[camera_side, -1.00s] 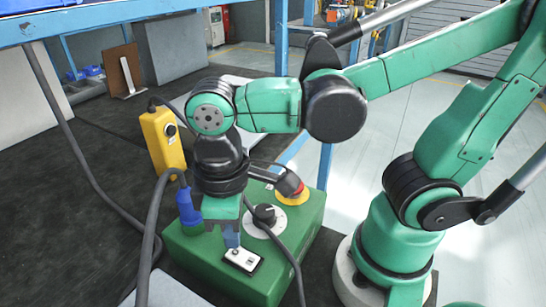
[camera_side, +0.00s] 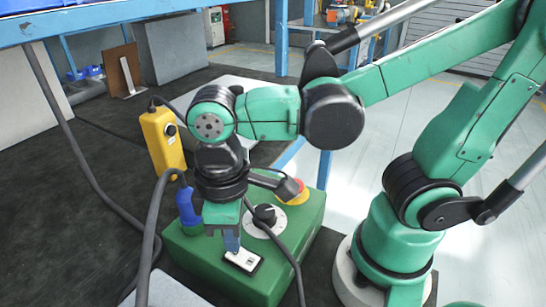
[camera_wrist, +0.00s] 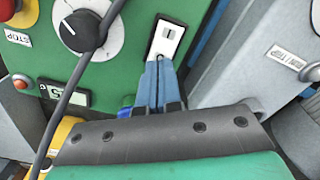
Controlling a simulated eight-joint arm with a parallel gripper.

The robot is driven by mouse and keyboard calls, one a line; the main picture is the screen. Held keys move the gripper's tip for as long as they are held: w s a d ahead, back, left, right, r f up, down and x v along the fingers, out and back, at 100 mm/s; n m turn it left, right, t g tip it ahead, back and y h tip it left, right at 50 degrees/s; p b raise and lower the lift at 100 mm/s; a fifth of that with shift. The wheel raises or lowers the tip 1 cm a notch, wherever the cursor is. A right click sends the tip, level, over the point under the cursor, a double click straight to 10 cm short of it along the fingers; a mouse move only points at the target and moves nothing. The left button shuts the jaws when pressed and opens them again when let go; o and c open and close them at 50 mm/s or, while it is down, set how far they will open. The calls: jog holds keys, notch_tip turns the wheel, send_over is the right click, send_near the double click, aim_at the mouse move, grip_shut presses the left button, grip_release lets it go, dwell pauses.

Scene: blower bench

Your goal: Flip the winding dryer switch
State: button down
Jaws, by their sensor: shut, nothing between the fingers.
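A small white switch plate (camera_side: 246,262) with a black border sits on top of the green control box (camera_side: 190,247). It also shows in the wrist view (camera_wrist: 174,36), with a small dark rocker or slot in it. I cannot read a name on it.
A rotary dial (camera_side: 265,214) and a red emergency button on a yellow base (camera_side: 297,193) are on the same box. A blue plug (camera_side: 188,206) stands at its left side, near a yellow pendant box (camera_side: 163,143). A dark cable (camera_side: 277,243) hangs across the box.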

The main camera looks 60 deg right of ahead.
jog(key=shift+f, duration=0.75)
dwell(0.3)
jog(key=shift+r, duration=3.5)
jog(key=w+d+m+t, duration=0.1)
jog(key=w+d+f+m+t, duration=0.1)
jog(key=w+d, duration=0.1)
jog(key=w+d+f+m+t, duration=0.1)
jog(key=d, duration=0.1)
jog(key=shift+w+d+y, duration=0.2)
jog(key=shift+d+y, duration=0.05)
jog(key=shift+y, duration=0.15)
jog(key=w+d+m+t, duration=0.1)
jog(key=d, duration=0.1)
jog(key=d+m+t, duration=0.1)
jog(key=d, duration=0.1)
jog(key=w+d+m+t, duration=0.1)
jog(key=d+t, duration=0.1)
jog(key=shift+w+f+h, duration=0.3)
jog(key=shift+h, duration=0.1)
jog(key=shift+a, duration=0.1)
